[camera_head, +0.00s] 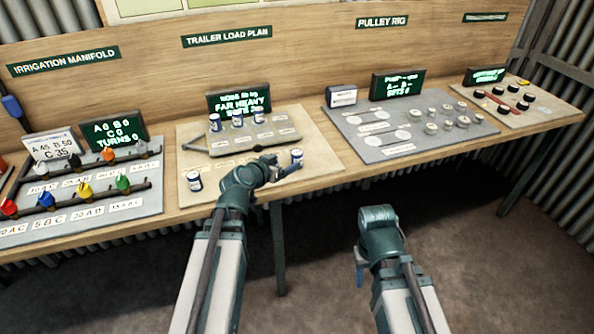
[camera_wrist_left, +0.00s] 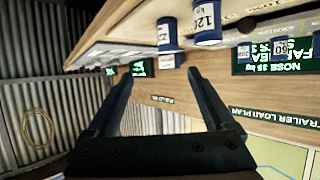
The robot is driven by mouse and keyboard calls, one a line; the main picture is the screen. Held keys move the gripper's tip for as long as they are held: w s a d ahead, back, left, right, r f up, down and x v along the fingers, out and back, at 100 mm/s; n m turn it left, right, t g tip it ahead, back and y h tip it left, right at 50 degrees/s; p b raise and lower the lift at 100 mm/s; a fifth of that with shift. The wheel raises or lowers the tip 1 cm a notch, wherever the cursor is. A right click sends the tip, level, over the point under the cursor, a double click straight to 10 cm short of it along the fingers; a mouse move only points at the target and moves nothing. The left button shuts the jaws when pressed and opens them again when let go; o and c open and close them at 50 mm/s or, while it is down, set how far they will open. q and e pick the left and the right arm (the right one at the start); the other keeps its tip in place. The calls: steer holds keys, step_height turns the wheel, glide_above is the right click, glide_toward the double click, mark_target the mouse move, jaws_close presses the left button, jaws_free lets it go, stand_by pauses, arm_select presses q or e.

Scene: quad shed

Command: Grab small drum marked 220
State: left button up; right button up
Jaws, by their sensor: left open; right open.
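Small white-and-blue drums stand on the tan trailer load board (camera_head: 325,160). In the left wrist view one drum (camera_wrist_left: 167,35) shows a label starting with "22", its last digit unclear. Another drum (camera_wrist_left: 207,22) beside it appears to read 120. In the head view a drum (camera_head: 297,155) stands at the board's front right, close to my left gripper (camera_head: 284,169); its label is too small to read. My left gripper is open and empty; its fingers also show in the left wrist view (camera_wrist_left: 158,75), apart from the drums. My right gripper (camera_head: 359,268) hangs in front of the bench.
Another drum (camera_head: 194,181) stands at the board's front left, and several more, including one drum (camera_head: 215,122), stand at the back. A dark display (camera_head: 238,103) is behind them. The valve panel (camera_head: 90,215) lies left, the pulley board (camera_head: 400,130) right. Floor before the bench is clear.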

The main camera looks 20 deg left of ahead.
mark_target(295, 155)
arm_select(q)
steer(key=shift+t+y, duration=0.3)
steer(key=shift+t, duration=0.1)
steer(key=b+x, duration=0.1)
steer(key=x, duration=0.2)
steer(key=a+b+x, duration=0.1)
steer(key=x, duration=0.1)
steer(key=b+x, duration=0.1)
steer(key=x, duration=0.2)
steer(key=shift+w+a, duration=0.15)
steer(key=shift+w, duration=0.3)
steer(key=shift+w+f+b, duration=0.3)
steer(key=shift+f+b, duration=0.1)
steer(key=shift+b, duration=0.2)
steer(key=b+x, duration=0.2)
steer(key=x, duration=0.1)
steer(key=shift+w+f, duration=0.15)
steer(key=shift+f, duration=0.35)
steer(key=shift+w+d, duration=0.25)
steer(key=shift+w, duration=0.05)
jaws_close()
